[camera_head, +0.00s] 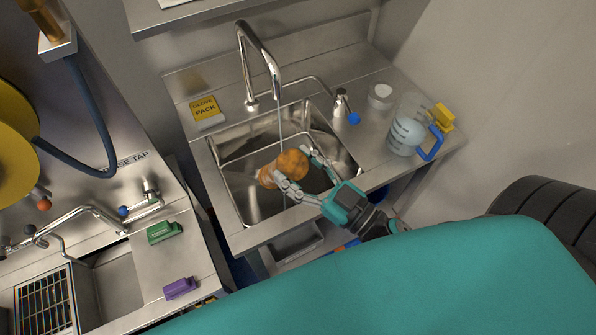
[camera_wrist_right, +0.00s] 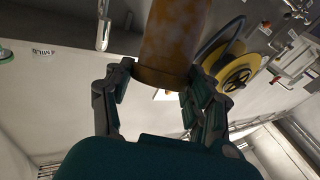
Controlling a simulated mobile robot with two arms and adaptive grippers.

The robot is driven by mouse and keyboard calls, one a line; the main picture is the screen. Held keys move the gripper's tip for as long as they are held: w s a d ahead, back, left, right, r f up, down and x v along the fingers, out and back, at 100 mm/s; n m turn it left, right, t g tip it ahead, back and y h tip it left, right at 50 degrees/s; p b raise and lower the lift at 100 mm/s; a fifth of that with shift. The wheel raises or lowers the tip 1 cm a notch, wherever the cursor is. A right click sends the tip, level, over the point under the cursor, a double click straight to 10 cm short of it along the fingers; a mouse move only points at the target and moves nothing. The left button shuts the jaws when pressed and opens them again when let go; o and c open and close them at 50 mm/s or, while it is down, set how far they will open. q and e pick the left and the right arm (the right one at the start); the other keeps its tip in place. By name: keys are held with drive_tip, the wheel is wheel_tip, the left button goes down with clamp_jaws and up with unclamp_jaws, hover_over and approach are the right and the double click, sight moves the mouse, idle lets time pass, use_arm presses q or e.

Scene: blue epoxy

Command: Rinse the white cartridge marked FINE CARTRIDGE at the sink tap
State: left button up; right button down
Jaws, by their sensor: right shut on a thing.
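My right gripper (camera_head: 293,168) is shut on a rounded cartridge (camera_head: 283,164) and holds it over the sink basin (camera_head: 241,205). The cartridge is stained orange-brown with paler patches; I see no white face and no FINE CARTRIDGE mark. The right wrist view shows its cylindrical body (camera_wrist_right: 175,35) and lower rim between the fingers (camera_wrist_right: 160,80). The curved sink tap (camera_head: 258,48) stands behind the basin. A thin stream of water falls from its spout down to the cartridge. My left gripper is out of view.
A yellow GLOVE PACK (camera_head: 206,108) lies left of the basin. A soap pump (camera_head: 341,103), a white roll (camera_head: 381,95) and a jug with a blue handle (camera_head: 406,131) stand on the right. A second counter holds green (camera_head: 165,233) and purple (camera_head: 180,288) blocks.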

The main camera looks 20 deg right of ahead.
sight(295, 152)
drive_tip(key=w, duration=0.2)
drive_tip(key=w+d, duration=0.1)
drive_tip(key=shift+w+f, duration=0.35)
drive_tip(key=shift+f, duration=0.05)
drive_tip(key=shift+w+d, duration=0.15)
drive_tip(key=shift+w, duration=0.2)
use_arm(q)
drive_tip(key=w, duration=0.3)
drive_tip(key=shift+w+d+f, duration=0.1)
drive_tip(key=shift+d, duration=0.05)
use_arm(e)
drive_tip(key=w+d+f, duration=0.1)
drive_tip(key=w+d, duration=0.1)
drive_tip(key=w, duration=0.4)
drive_tip(key=shift+w+f, duration=0.25)
drive_tip(key=shift+w, duration=0.1)
drive_tip(key=shift+d, duration=0.1)
drive_tip(key=shift+s+d, duration=0.1)
drive_tip(key=shift+d, duration=0.05)
